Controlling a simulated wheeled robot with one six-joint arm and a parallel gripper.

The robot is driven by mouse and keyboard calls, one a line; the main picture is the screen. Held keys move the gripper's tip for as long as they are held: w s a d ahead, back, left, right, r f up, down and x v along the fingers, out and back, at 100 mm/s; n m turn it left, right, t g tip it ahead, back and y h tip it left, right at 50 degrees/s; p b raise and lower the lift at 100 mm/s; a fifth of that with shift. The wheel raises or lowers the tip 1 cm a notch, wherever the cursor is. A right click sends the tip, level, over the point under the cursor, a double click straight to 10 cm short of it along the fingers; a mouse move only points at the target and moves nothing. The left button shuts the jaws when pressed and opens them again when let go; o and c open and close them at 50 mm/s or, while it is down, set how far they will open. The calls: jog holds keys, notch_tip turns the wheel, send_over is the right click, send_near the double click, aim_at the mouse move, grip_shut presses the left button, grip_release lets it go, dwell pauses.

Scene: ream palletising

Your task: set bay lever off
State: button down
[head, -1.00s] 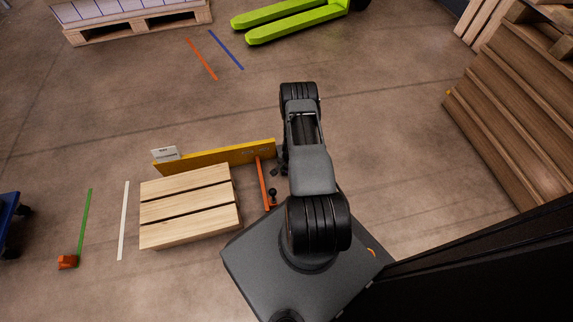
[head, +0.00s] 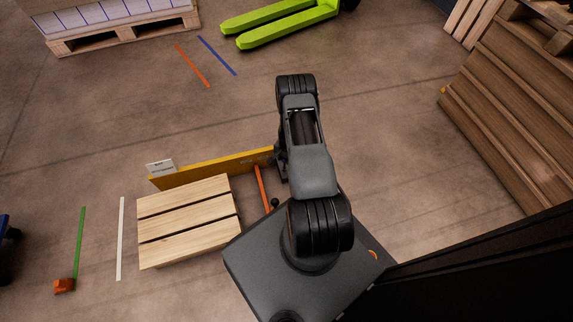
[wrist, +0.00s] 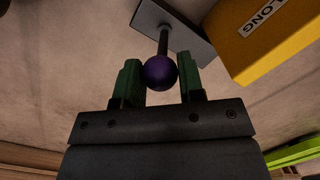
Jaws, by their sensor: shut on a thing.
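In the wrist view the bay lever shows as a dark rod with a purple ball knob (wrist: 160,72), rising from a grey plate (wrist: 185,32). The green fingers of my gripper (wrist: 161,86) stand on either side of the knob, shut on it. Beside it is a yellow board (wrist: 265,40) with a label ending in "LONG". In the head view my arm hides the gripper and the held knob. The yellow board (head: 210,168) shows there, its right end reaching my arm.
A wooden pallet (head: 185,222) lies left of my base against the yellow board. An orange bar (head: 262,188) and a small dark knob (head: 275,203) are close to my base. Lime forks (head: 285,22) lie at the back.

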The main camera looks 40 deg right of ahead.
jog(key=shift+w+d+f+b, duration=0.15)
jog(key=shift+w+f+b, duration=0.05)
jog(key=shift+w+b, duration=0.45)
jog(key=shift+w+d+r+g+b, duration=0.1)
jog(key=shift+w+r+g+b, duration=0.1)
jog(key=shift+w+g+b, duration=0.35)
jog(key=shift+w+r, duration=0.1)
jog(key=c, duration=1)
grip_release()
jog(key=shift+w, duration=0.1)
jog(key=shift+o, duration=1.3)
jog(key=shift+s+d, duration=0.1)
jog(key=shift+s, duration=0.1)
jog(key=shift+s, duration=0.1)
notch_tip(320, 180, up, 13)
jog(key=w+d+p, duration=0.1)
jog(key=d+p, duration=0.1)
jog(key=p, duration=0.3)
jog(key=shift+w+r+p, duration=0.2)
jog(key=shift+w+p, duration=0.15)
